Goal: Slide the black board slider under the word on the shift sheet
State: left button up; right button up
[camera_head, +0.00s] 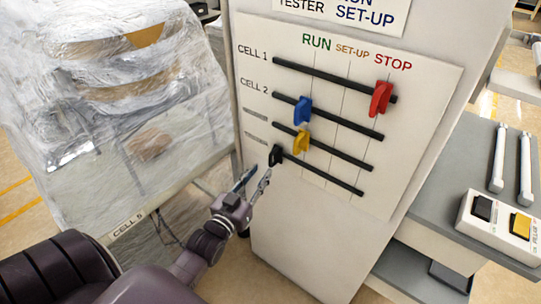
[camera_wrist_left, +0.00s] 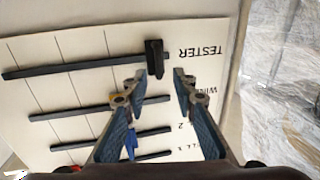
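The black slider (camera_head: 276,156) sits at the left end of the lowest slot on the white board (camera_head: 420,120). In the left wrist view, which is upside down, the black slider (camera_wrist_left: 154,57) is at the end of the slot labelled TESTER. My left gripper (camera_head: 259,177) is open, just below and left of the slider. In the wrist view its fingertips (camera_wrist_left: 160,78) are spread near the slider, not closed on it. The shift sheet (camera_head: 340,12) is cut off at the top; TESTER and SET-UP are readable, with a partly cut word above SET-UP. My right gripper is out of view.
The red slider (camera_head: 381,98) is under STOP; the blue slider (camera_head: 302,110) and yellow slider (camera_head: 301,140) are towards RUN. The lowest slot is clear right of the black slider. A plastic-wrapped machine (camera_head: 110,100) stands left; a grey table with a switch box (camera_head: 500,222) stands right.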

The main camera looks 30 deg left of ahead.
aim_at(270, 163)
pick_arm(q)
jog(key=w, duration=0.4)
jog(key=w+p, duration=0.1)
jog(key=w, duration=0.2)
jog(key=shift+w+a, duration=0.1)
jog(key=shift+a, duration=0.25)
jog(key=shift+c, duration=0.7)
grip_shut()
